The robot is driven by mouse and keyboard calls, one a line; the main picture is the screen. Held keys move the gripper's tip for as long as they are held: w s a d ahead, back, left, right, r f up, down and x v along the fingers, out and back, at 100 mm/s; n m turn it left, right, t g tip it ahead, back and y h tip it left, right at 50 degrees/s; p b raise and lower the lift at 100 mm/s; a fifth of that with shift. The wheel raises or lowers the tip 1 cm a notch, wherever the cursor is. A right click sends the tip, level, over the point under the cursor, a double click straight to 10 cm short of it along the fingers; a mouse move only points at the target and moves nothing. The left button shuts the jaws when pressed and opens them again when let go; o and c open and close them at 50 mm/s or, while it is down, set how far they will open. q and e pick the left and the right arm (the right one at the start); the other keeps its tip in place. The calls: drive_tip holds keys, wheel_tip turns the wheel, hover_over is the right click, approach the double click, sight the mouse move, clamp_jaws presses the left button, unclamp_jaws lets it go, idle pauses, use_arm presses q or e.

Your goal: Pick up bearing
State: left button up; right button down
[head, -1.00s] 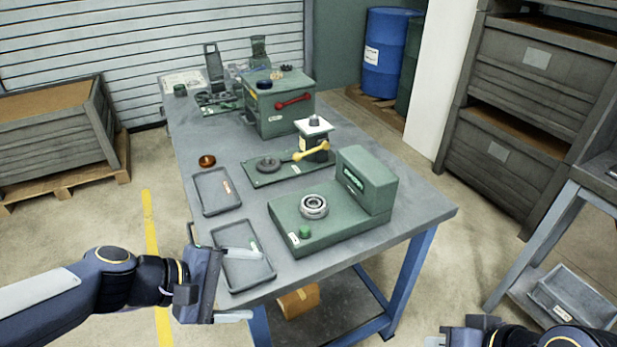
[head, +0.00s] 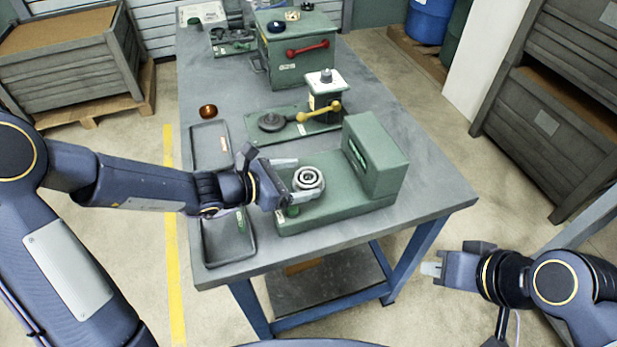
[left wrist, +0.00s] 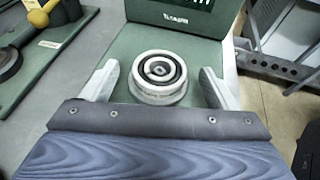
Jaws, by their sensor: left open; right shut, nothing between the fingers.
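The bearing (head: 308,177), a silver ring with a dark inner race, sits on a round seat on the green machine base (head: 345,205). In the left wrist view the bearing (left wrist: 158,74) lies between the two spread fingers. My left gripper (head: 294,178) is open at the left side of the bearing, with nothing held. In the left wrist view my left gripper's fingers (left wrist: 158,85) reach along both sides of the bearing with gaps. My right gripper (head: 432,269) is shut and empty, off the table's right front side.
The machine's upright green housing (head: 375,156) stands right behind the bearing. A press with a yellow lever (head: 320,110) stands further back. A dark tray (head: 228,243) lies left of the machine base.

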use_arm(q)
drive_tip(key=shift+w+d+f, duration=0.25)
drive_tip(key=shift+w+d, duration=0.1)
drive_tip(key=shift+d, duration=0.25)
drive_tip(key=c, duration=1.1)
drive_tip(key=shift+c, duration=0.5)
drive_tip(key=shift+r, duration=0.15)
